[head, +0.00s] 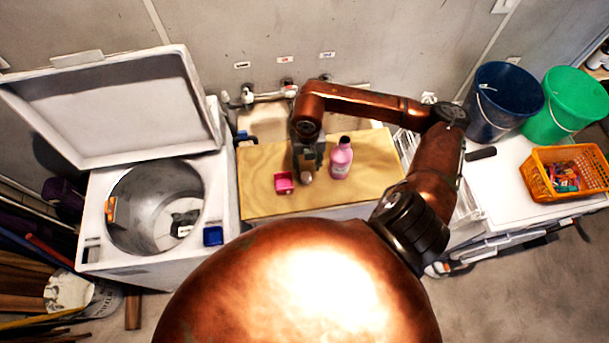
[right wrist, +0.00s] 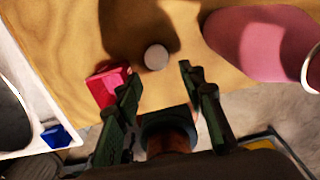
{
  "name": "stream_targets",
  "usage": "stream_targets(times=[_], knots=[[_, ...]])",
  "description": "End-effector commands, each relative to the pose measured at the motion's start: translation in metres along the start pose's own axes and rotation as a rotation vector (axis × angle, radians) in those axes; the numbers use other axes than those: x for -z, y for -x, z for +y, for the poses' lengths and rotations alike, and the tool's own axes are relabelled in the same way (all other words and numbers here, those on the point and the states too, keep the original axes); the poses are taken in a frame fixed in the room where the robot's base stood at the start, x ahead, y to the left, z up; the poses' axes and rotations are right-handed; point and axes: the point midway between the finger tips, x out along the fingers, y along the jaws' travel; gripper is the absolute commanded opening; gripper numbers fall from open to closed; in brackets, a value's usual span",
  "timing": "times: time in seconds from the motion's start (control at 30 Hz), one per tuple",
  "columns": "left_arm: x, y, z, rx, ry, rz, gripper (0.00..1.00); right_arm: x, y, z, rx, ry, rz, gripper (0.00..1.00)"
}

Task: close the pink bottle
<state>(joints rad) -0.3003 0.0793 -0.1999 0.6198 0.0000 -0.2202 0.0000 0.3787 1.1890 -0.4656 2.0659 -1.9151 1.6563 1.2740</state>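The pink bottle (head: 341,161) stands upright on the wooden board (head: 375,150); its top looks dark in the head view. In the right wrist view the bottle (right wrist: 262,42) is at the upper right, with a pale ring at the picture's edge. A small round whitish cap (right wrist: 155,57) lies on the board, left of the bottle. My right gripper (right wrist: 158,82) is open, its fingers on either side of the cap's line and apart from it. In the head view the right gripper (head: 307,168) points down just left of the bottle. My left gripper is not in view.
A small pink-red box (head: 284,183) sits left of the gripper on the board. An open-lidded washer (head: 105,255) stands at left, with a blue item (head: 213,236) on its rim. Blue (head: 503,102) and green (head: 565,105) buckets and an orange basket (head: 569,174) are at right.

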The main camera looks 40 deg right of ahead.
Motion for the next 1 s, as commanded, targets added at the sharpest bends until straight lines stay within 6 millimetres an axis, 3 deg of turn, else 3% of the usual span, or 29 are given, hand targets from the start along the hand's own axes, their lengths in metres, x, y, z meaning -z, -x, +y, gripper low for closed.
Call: stream_targets(times=[0.17,0.43,0.77,1.0], knots=[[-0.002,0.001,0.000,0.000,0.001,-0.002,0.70,0.001,-0.002,0.000,-0.002,0.000,0.002,0.37],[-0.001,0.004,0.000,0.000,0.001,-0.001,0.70,0.001,-0.026,0.002,-0.003,0.004,0.004,0.37],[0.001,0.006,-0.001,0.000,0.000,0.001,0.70,0.000,-0.030,0.004,-0.004,0.005,0.005,0.37],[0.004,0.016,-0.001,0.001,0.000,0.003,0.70,-0.004,-0.064,0.007,-0.005,0.003,0.006,0.37]])
